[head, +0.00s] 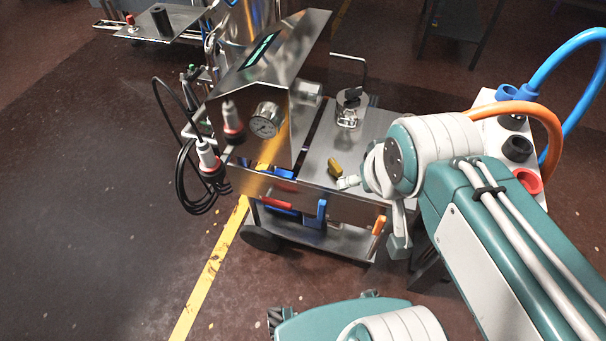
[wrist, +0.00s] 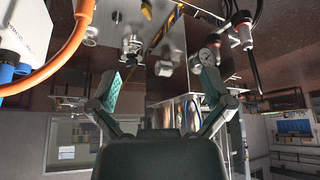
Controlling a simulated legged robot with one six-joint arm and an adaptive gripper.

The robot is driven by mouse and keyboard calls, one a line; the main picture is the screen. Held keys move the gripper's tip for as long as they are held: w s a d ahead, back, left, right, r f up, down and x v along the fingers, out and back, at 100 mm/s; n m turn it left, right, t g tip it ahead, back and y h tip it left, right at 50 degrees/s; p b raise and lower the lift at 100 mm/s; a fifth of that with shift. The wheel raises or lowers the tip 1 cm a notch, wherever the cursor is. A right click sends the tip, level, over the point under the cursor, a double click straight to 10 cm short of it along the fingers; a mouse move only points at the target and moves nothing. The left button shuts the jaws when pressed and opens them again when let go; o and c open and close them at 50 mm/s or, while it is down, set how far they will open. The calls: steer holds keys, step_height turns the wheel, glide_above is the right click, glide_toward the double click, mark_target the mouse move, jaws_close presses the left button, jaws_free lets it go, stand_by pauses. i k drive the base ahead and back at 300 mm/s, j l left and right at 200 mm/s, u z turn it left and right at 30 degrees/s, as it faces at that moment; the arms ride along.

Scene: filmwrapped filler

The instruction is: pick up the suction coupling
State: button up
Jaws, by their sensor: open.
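A steel fitting with a dark top (head: 350,108) stands upright on the cart's top plate in the head view. It may be the suction coupling; I cannot tell for sure. A steel fitting (wrist: 131,44) also shows in the wrist view, ahead of my left-hand finger. My gripper (head: 372,213) is at the front right edge of the cart, nearer than the steel fitting and apart from it. In the wrist view my gripper (wrist: 162,84) has its green-padded fingers spread wide with nothing between them. My wrist hides part of the cart's right side.
A yellow handle (head: 334,167) sits on the steel cart top (head: 318,146). A steel housing with a pressure gauge (head: 265,120) stands left of it. A white panel (head: 486,127) with coloured ports and hoses is at right. The floor at left is free.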

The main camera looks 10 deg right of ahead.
mark_target(526, 93)
steer(key=z, duration=1.6)
steer(key=k, duration=0.4)
steer(key=k+u, duration=0.1)
steer(key=u, duration=0.6)
steer(key=k+u, duration=0.15)
steer(key=u, duration=0.2)
steer(key=i+l, duration=0.15)
steer(key=l, duration=0.25)
steer(key=i+l, duration=0.15)
steer(key=l, duration=0.25)
steer(key=i+l+u, duration=0.1)
steer(key=l, duration=0.3)
steer(key=i+l, duration=0.2)
steer(key=l, duration=0.2)
steer(key=i+l, duration=0.1)
steer(key=l, duration=0.3)
steer(key=i+l+u, duration=0.1)
steer(key=l, duration=0.3)
steer(key=i+l, duration=0.15)
steer(key=l, duration=0.3)
